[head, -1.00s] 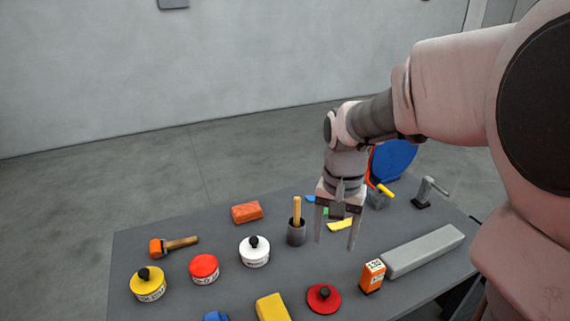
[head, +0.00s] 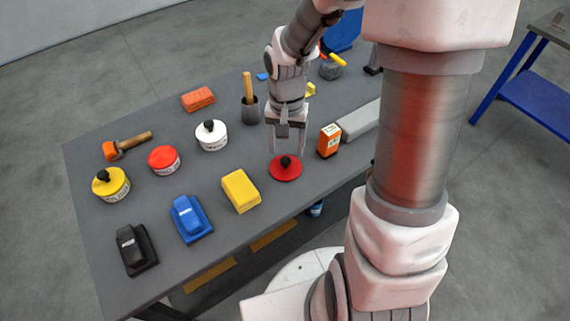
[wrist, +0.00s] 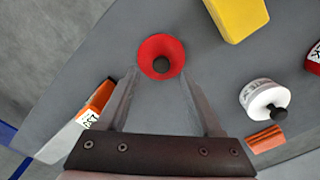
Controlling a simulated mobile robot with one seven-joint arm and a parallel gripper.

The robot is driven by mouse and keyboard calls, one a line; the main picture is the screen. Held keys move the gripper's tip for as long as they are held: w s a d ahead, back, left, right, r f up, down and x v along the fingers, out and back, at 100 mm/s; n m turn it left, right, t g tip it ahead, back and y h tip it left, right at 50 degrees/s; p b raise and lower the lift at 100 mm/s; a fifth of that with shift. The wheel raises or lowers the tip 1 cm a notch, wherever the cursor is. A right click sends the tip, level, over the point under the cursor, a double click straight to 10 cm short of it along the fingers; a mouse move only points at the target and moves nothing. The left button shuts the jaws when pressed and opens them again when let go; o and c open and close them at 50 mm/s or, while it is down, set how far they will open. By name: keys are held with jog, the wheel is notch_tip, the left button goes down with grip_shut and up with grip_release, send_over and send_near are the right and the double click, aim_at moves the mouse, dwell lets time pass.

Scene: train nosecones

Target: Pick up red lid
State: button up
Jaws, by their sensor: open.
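The red lid (head: 286,171) is a flat red disc with a black knob, lying on the grey table near its front edge. It also shows in the wrist view (wrist: 152,47), ahead of the fingertips. My gripper (head: 287,148) is open and empty, pointing down just behind and above the lid. In the wrist view my gripper (wrist: 165,85) has its fingers spread, with the lid a little beyond the tips and roughly between them. The fingers do not appear to touch it.
An orange box (head: 329,141) stands close to the right of the lid, and a yellow block (head: 240,190) to its left. A red-topped tin (head: 164,160), a white tin (head: 211,135) and a cup with a wooden handle (head: 250,108) stand farther left and back.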

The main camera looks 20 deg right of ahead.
aim_at(286, 159)
notch_tip(286, 159, down, 4)
jog(key=shift+a+f, duration=0.1)
jog(key=shift+f, duration=0.05)
jog(key=shift+c, duration=0.3)
grip_shut()
